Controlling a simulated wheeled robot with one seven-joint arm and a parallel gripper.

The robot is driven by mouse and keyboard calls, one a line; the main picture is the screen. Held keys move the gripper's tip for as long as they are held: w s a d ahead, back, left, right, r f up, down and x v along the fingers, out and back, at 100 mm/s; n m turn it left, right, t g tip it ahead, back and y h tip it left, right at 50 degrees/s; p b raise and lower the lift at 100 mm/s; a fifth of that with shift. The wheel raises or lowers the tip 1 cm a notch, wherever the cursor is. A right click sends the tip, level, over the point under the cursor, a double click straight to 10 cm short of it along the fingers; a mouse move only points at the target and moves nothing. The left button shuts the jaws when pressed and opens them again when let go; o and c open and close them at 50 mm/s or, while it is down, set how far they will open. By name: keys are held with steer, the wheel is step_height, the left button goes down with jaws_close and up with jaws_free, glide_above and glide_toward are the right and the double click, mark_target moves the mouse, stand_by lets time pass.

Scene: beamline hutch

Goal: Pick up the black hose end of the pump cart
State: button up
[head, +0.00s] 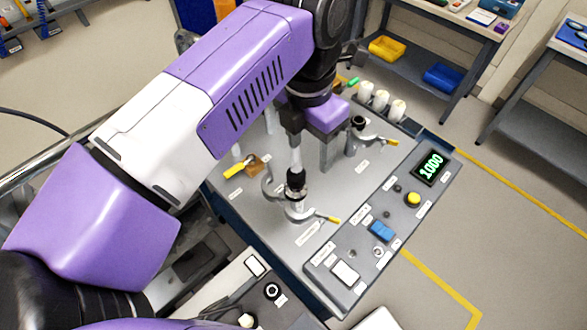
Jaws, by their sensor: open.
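The pump cart (343,205) has a grey top with a sloping control panel on its near right side. A black-topped fitting (296,184), which looks like the hose end, stands upright on the cart top within a metal clamp (303,213) with a yellow-tipped lever. A second dark fitting (358,122) stands farther back beside another yellow-levered clamp. My gripper (311,168) is open, pointing down over the cart. Its left finger is in line with the black-topped fitting in the picture; I cannot tell whether they touch. My arm hides part of the cart's far left.
The panel has a lit display (430,167), a yellow button (413,199) and a blue switch (382,231). Several white cylinders (381,98) stand at the cart's back edge. A yellow-handled item (238,167) lies at left. Shelving with yellow (387,48) and blue bins (443,77) stands behind. Floor at right is clear.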

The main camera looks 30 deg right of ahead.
mark_target(296, 172)
steer(key=shift+w+a+y, duration=0.3)
steer(key=shift+a, duration=0.55)
steer(key=shift+a+f, duration=0.25)
steer(key=shift+w+f+b, duration=0.2)
steer(key=shift+f+b, duration=0.45)
steer(key=shift+f, duration=2.9)
jaws_close()
